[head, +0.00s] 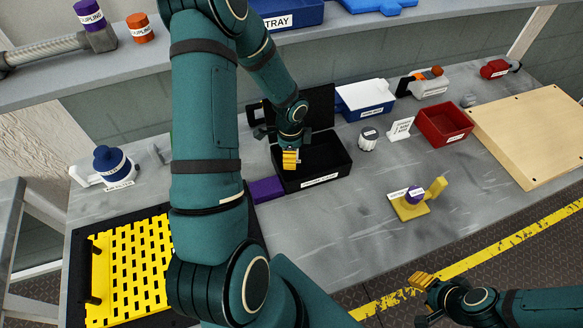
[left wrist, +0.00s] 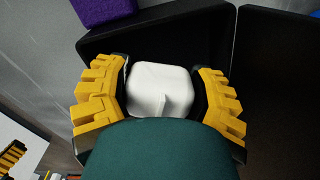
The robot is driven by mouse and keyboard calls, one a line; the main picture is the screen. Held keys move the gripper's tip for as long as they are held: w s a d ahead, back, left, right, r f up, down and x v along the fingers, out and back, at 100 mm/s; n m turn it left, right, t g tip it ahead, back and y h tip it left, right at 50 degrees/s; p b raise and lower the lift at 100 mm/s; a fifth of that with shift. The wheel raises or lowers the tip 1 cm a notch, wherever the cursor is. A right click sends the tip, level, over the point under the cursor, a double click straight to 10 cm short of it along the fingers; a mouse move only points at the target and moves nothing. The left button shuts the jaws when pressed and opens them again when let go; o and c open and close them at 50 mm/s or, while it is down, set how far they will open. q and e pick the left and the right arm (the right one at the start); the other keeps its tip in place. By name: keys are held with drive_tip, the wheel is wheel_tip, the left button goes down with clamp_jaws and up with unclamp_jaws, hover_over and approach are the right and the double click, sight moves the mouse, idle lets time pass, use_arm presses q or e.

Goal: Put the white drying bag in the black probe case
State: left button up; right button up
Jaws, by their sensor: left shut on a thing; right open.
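The black probe case (head: 335,177) stands on the grey bench with its lid (head: 318,105) open at the back. My left gripper (head: 290,158) reaches down over the left part of the case. In the left wrist view, the white drying bag (left wrist: 160,90) sits between the yellow fingers of my left gripper (left wrist: 160,98), which is shut on it. The dark case (left wrist: 110,42) lies around and behind the bag there; I cannot tell whether the bag touches its floor. In the head view the bag is hidden by the gripper. My right gripper (head: 424,282) is open, low at the right.
A purple block (head: 267,189) lies against the case's left side. A blue box (head: 366,98), a grey knob (head: 368,139), a white sign (head: 400,129) and a red bin (head: 444,124) stand to the right. A yellow stand (head: 411,210) is at front right. The bench before the case is clear.

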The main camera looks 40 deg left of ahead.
use_arm(q)
drive_tip(key=shift+f+b, duration=0.3)
drive_tip(key=shift+f, duration=3.25)
drive_tip(key=shift+f, duration=0.15)
drive_tip(key=o, duration=1)
drive_tip(key=shift+c, duration=0.2)
